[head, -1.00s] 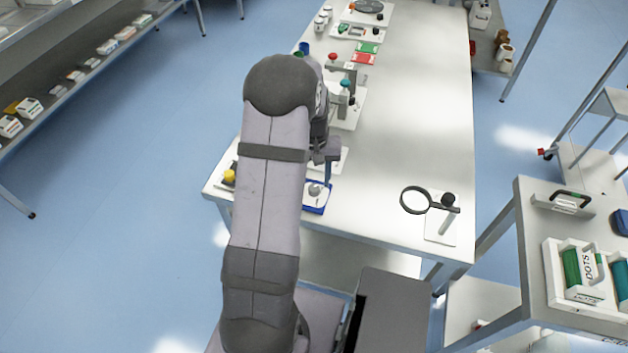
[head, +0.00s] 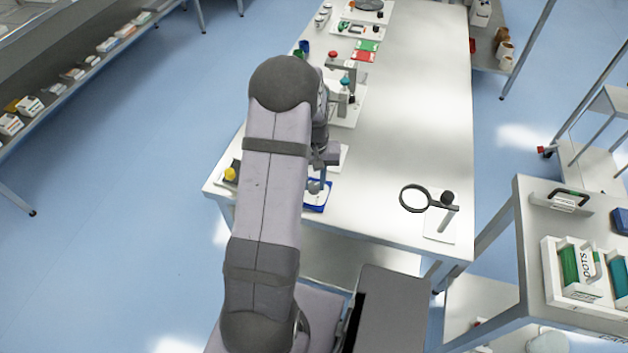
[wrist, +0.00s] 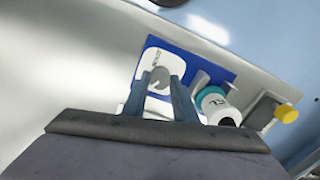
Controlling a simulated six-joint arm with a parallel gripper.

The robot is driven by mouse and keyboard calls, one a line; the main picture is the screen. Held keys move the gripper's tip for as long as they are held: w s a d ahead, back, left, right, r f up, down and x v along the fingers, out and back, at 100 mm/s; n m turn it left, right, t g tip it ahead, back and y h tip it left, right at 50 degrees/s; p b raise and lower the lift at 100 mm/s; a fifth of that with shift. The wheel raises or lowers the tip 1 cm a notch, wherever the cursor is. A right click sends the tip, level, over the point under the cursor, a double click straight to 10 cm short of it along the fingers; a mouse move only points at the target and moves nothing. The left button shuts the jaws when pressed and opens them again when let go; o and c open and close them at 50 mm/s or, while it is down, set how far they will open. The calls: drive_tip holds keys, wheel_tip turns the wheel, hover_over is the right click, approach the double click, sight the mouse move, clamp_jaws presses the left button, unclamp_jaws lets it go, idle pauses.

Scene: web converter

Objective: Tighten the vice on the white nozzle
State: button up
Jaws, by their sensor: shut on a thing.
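A blue base with a white label plate (wrist: 210,64) lies at the near edge of the table; in the head view the blue base (head: 318,208) shows beside my arm. A grey round knob (wrist: 159,75), apparently the vice's, stands over the plate. My gripper (wrist: 158,84) has its two blue-grey fingers on either side of this knob and is shut on it. In the head view my gripper (head: 314,178) is partly hidden by my arm. A white cylinder with a teal collar (wrist: 220,108), possibly the nozzle, lies right of the fingers.
A yellow-capped item (wrist: 286,113) stands on a grey block at the right, near the table edge. A magnifier on a stand (head: 428,200) is at the right of the table (head: 400,120). Another fixture (head: 345,90) stands farther back. The table's middle is clear.

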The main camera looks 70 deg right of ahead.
drive_tip(key=m, duration=0.3)
drive_tip(key=shift+m, duration=0.4)
drive_tip(key=m, duration=0.3)
drive_tip(key=shift+m, duration=0.3)
drive_tip(key=m, duration=0.6)
drive_tip(key=shift+m, duration=0.4)
drive_tip(key=o, duration=1)
drive_tip(key=shift+o, duration=0.2)
drive_tip(key=shift+r, duration=0.1)
